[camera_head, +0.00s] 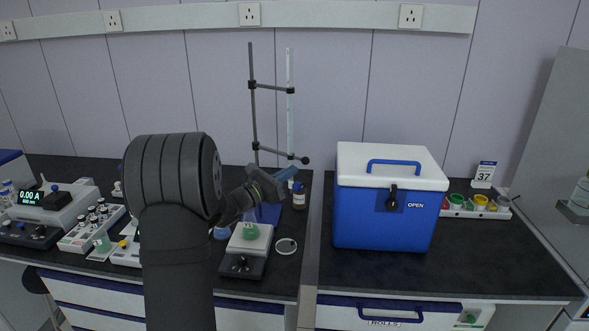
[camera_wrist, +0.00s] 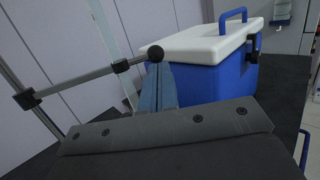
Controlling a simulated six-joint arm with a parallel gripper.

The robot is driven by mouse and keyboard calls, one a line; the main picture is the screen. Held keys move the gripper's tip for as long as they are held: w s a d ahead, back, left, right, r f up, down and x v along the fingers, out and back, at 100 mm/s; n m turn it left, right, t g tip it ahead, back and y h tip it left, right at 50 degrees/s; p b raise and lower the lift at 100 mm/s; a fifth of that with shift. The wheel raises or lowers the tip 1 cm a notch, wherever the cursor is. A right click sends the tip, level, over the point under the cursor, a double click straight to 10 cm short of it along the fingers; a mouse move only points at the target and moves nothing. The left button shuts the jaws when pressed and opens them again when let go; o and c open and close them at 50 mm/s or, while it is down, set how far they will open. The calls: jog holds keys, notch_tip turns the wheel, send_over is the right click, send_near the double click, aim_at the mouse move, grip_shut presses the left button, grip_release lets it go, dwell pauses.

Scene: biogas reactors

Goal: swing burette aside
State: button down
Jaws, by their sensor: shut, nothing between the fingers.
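The burette is a clear upright tube (camera_head: 290,100) held beside a dark stand rod (camera_head: 252,100) by two clamp arms. The lower clamp arm (camera_head: 272,151) ends in a round black knob (camera_head: 305,160). In the wrist view, this arm (camera_wrist: 85,78) runs from a black boss (camera_wrist: 27,99) to the knob (camera_wrist: 155,53). My gripper (camera_head: 293,171) is shut and empty, just below the lower arm near its knob end. In the wrist view, its blue fingertips (camera_wrist: 162,68) overlap the knob's lower edge. I cannot tell whether they touch it.
A blue cooler box with a white lid (camera_head: 390,165) stands to the right. A green-filled flask (camera_head: 250,230) sits on a small stirrer (camera_head: 244,255) below my gripper. Instruments crowd the left bench.

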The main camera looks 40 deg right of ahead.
jog(key=s+a+f, duration=0.1)
jog(key=a+f, duration=0.1)
jog(key=a, duration=0.9)
jog(key=shift+d, duration=0.15)
jog(key=d, duration=0.4)
jog(key=w+d+r, duration=0.1)
jog(key=d, duration=0.4)
jog(key=d+r, duration=0.1)
jog(key=d, duration=0.3)
jog(key=shift+w+d+r, duration=0.15)
jog(key=shift+d+r, duration=0.1)
jog(key=shift+d, duration=0.05)
